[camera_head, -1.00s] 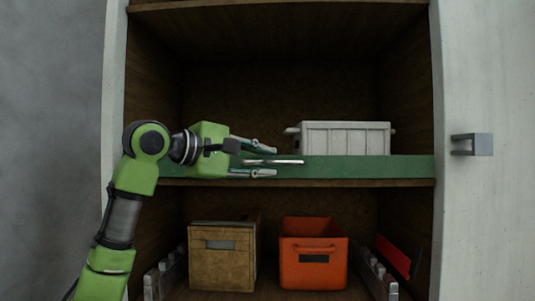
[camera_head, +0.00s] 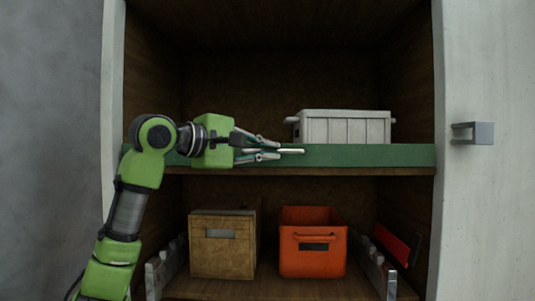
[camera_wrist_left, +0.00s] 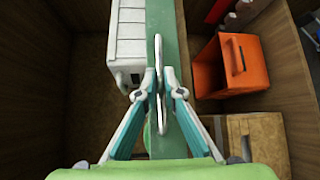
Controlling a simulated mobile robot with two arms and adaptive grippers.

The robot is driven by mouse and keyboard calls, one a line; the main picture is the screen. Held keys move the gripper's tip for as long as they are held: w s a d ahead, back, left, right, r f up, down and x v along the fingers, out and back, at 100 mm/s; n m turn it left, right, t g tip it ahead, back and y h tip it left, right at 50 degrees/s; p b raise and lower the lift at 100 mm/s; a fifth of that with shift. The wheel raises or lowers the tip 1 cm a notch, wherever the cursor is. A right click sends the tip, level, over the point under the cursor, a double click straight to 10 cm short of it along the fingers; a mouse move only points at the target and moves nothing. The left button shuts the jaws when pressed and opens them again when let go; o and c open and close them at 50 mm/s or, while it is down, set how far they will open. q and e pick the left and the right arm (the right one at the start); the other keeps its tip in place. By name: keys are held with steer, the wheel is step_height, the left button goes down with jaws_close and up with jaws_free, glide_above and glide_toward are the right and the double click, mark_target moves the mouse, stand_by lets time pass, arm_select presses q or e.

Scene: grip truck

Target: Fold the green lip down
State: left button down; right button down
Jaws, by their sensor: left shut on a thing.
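The green lip (camera_head: 370,155) stands along the front edge of the upper shelf in the head view, upright in front of a white crate. It also runs up the middle of the left wrist view (camera_wrist_left: 169,32). A pale handle (camera_head: 291,151) is fixed at the lip; it shows in the wrist view (camera_wrist_left: 159,72) too. My left gripper (camera_head: 279,149) is at the lip's left half, its fingers shut on the handle. In the wrist view, the two fingertips (camera_wrist_left: 161,88) close on it from both sides. My right gripper is not in view.
The white crate (camera_head: 345,127) stands on the upper shelf behind the lip. On the lower shelf are a brown box (camera_head: 222,258), an orange bin (camera_head: 313,262) and a red item (camera_head: 393,248). A white door with a grey handle (camera_head: 473,133) is at right.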

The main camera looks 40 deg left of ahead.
arm_select(q)
step_height(320, 180, down, 9)
steer(key=w+a+n+g+h+b, duration=0.1)
steer(key=n+g+h+b, duration=0.8)
steer(key=n+h, duration=1.2)
steer(key=shift+w+n+h+b, duration=0.3)
steer(key=shift+n+b, duration=0.5)
steer(key=shift+n, duration=6.6)
steer(key=shift+f, duration=0.1)
steer(key=c, duration=2.2)
jaws_free()
steer(key=shift+o, duration=0.2)
steer(key=v, duration=0.7)
steer(key=shift+f, duration=0.2)
